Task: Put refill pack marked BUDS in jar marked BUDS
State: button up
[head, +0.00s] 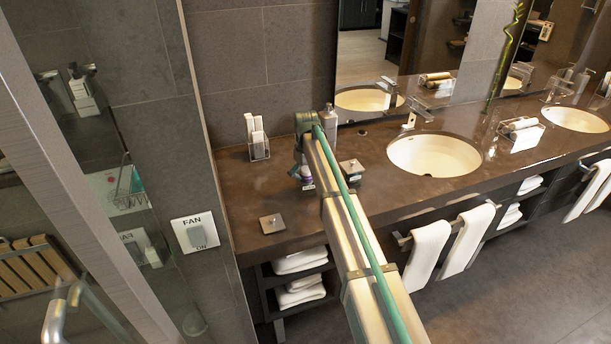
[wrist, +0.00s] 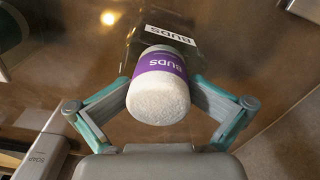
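The refill pack (wrist: 161,85) is a white, rounded cylinder with a purple band reading BUDS. It sits between the two fingers of my gripper (wrist: 161,88), which press on its sides. The jar marked BUDS (wrist: 171,37) is dark and see-through with a white label, just beyond the pack in the wrist view. The pack's far end overlaps the jar's mouth in the picture; I cannot tell how far inside it is. In the head view my arm hides most of the jar and gripper, and only a little purple (head: 306,178) of the pack shows.
A square lid with a knob (head: 271,223) lies on the dark counter (head: 235,190) at the front left. Another square knobbed lid (head: 350,167) is right of my arm. A holder with white packs (head: 257,146) stands at the back left.

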aim_at(306, 168)
jog(key=shift+w+r, duration=0.2)
jog(key=shift+r, duration=0.15)
notch_tip(306, 168, up, 11)
jog(key=shift+s+r, duration=0.15)
dwell(0.4)
